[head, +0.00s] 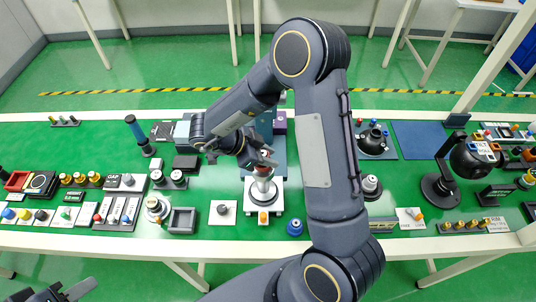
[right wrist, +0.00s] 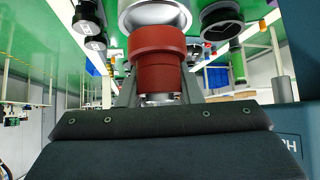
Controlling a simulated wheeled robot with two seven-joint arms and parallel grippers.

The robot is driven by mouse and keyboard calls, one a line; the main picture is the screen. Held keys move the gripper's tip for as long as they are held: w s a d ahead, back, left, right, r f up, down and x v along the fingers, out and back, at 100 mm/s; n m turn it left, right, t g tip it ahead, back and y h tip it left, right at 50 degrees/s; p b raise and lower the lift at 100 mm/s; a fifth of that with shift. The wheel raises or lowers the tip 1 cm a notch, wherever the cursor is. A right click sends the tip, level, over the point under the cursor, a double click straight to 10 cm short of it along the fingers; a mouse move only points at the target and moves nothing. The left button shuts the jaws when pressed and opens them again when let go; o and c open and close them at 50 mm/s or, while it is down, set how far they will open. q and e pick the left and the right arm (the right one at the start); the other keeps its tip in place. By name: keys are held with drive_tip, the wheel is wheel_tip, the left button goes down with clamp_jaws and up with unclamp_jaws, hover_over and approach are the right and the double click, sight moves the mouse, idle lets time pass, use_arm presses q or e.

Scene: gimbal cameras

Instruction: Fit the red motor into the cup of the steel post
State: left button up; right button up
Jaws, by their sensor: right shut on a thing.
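The red motor (right wrist: 158,48) is held upright in my right gripper, which shows in the right wrist view (right wrist: 160,98); the gripper is shut on it. The steel cup (right wrist: 155,14) lies against the motor's wide end in that view; I cannot tell how deep the motor sits. In the head view my right gripper (head: 264,166) is directly over the steel post (head: 263,190), which stands on a white base. The motor is mostly hidden there by the gripper. My left gripper (head: 62,292) is at the bottom left, clear of the table, its fingers apart and empty.
The green table (head: 215,180) is crowded. A black gimbal stand (head: 440,188) is at the right. My right arm covers part of the table's middle.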

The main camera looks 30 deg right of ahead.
drive_tip(key=shift+f+b, duration=0.45)
drive_tip(key=shift+f, duration=0.8)
drive_tip(key=o, duration=1.1)
drive_tip(key=shift+o, duration=0.2)
drive_tip(key=b+v, duration=0.1)
drive_tip(key=v, duration=0.6)
drive_tip(key=shift+a+r, duration=0.2)
drive_tip(key=shift+a, duration=0.15)
drive_tip(key=shift+w, duration=0.1)
